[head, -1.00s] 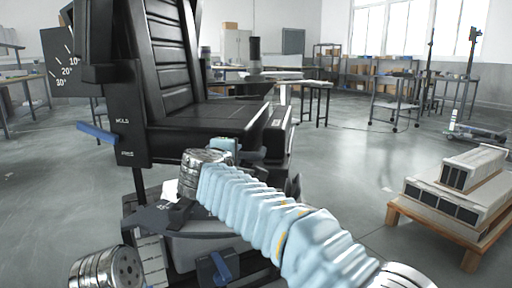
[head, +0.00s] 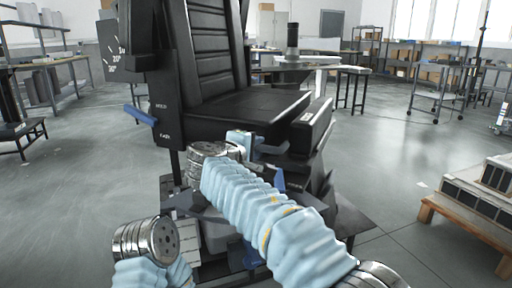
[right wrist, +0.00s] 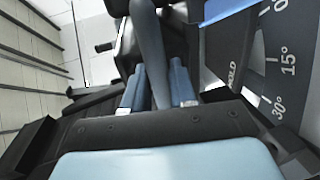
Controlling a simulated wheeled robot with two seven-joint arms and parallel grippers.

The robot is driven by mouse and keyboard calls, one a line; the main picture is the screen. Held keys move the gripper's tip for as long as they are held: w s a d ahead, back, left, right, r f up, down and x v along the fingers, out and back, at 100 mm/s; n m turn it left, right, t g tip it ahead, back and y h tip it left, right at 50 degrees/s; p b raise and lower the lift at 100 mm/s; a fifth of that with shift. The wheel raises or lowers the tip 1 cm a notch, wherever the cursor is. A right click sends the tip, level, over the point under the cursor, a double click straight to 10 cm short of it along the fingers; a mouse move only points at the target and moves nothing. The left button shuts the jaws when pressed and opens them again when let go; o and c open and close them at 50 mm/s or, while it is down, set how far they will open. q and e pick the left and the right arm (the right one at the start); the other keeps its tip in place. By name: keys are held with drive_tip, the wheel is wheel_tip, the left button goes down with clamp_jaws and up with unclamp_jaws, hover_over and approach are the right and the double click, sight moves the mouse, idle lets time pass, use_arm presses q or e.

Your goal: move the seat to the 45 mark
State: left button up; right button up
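The black seat (head: 250,108) with its tall backrest (head: 213,55) stands in the middle of the head view. A dark scale plate (head: 112,50) with white degree marks is left of the backrest. A blue handle (head: 140,115) sticks out from the side panel marked HOLD. My right gripper (head: 250,143) is at the seat's near side, by a blue lever (head: 272,148). In the right wrist view its two fingers (right wrist: 158,88) lie close on either side of a grey-blue rod (right wrist: 151,50); contact is unclear. The scale there (right wrist: 270,65) reads 15° and 30°; no 45 shows. My left wrist shows at lower left, its fingers hidden.
A wooden pallet (head: 470,225) with grey boxes stands at the right. A round table (head: 293,63) and shelves (head: 405,65) are behind. Workbenches (head: 50,65) stand at the left.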

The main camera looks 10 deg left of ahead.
drive_tip(key=shift+o, duration=1.3)
drive_tip(key=shift+s+a+f, duration=0.15)
drive_tip(key=shift+a+f, duration=0.05)
drive_tip(key=shift+a, duration=0.25)
drive_tip(key=shift+o, duration=0.3)
drive_tip(key=shift+d+r, duration=0.1)
drive_tip(key=shift+d, duration=0.05)
drive_tip(key=v, duration=1.3)
drive_tip(key=shift+s, duration=0.35)
drive_tip(key=shift+r, duration=0.1)
